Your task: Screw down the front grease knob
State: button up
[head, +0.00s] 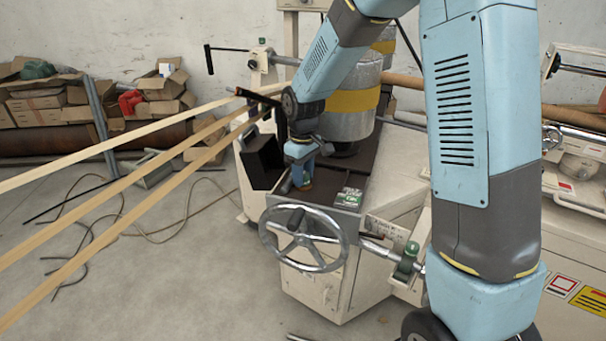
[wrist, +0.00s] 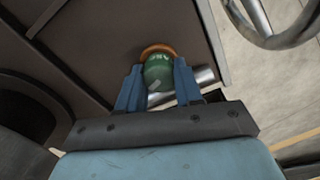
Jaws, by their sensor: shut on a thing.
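The green knob (wrist: 158,70) with pale lettering on top sits on an orange-brown ring (wrist: 155,48) over the machine's dark top plate in the wrist view. My gripper (wrist: 159,84) has its two blue fingers on either side of the knob and is shut on it. In the head view my gripper (head: 302,185) points down at the dark top of the machine, behind the handwheel. The fingers and wrist hide most of the knob there; only a small brownish bit shows. How far down the knob is screwed cannot be told.
A spoked handwheel (head: 303,238) stands in front of the gripper. A green-and-white box (head: 348,197) lies on the top plate's right. A grey drum (head: 347,108) stands close behind. Wooden strips (head: 130,180) run in from the left.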

jog(key=shift+w+m, duration=0.1)
jog(key=shift+m, duration=0.4)
jog(key=shift+r, duration=0.1)
jog(key=o, duration=1)
notch_tip(320, 180, up, 14)
jog(key=shift+f, duration=0.25)
